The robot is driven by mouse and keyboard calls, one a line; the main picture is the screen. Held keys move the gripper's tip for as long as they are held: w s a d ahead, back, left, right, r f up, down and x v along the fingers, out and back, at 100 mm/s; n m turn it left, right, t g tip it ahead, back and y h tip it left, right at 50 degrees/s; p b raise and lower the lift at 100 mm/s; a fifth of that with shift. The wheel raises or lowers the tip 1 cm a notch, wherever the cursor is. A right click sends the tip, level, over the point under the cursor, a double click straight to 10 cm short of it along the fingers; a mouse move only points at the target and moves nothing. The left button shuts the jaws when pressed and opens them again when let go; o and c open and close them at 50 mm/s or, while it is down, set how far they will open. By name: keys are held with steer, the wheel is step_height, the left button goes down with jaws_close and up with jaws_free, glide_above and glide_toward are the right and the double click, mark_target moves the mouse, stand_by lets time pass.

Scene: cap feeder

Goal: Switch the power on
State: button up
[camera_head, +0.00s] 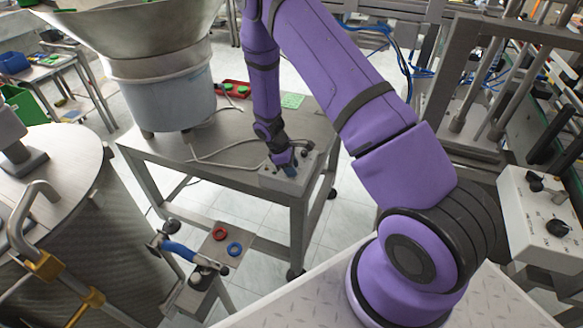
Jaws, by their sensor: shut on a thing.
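A small light-grey control box (274,182) sits near the front right corner of the steel table (160,152). My gripper (288,168) reaches down to the top of this box from above, at the end of my purple arm. Its fingertips are at a small switch or knob on the box, and the jaws are shut on it. The fingers and wrist hide most of this part, so its position cannot be told. A grey cable runs from the box to the left across the table top.
A large metal bowl feeder (175,85) stands on the table's left. A red tray (233,88) and a green sheet (292,101) lie at the back. A steel drum (80,215) stands at left. Another knobbed control box (535,210) is at right.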

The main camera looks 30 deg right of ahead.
steer(key=m, duration=0.2)
steer(key=m+g+y, duration=0.1)
steer(key=m, duration=0.1)
steer(key=shift+w+d+m, duration=0.1)
steer(key=shift+w+m, duration=0.05)
steer(key=shift+m, duration=0.15)
steer(key=m+y, duration=0.2)
steer(key=m, duration=0.2)
steer(key=shift+d+g, duration=0.1)
steer(key=shift+g, duration=0.3)
steer(key=shift+m, duration=0.3)
steer(key=o, duration=0.9)
steer(key=v, duration=1)
steer(key=shift+w+r, duration=0.2)
steer(key=shift+r, duration=0.25)
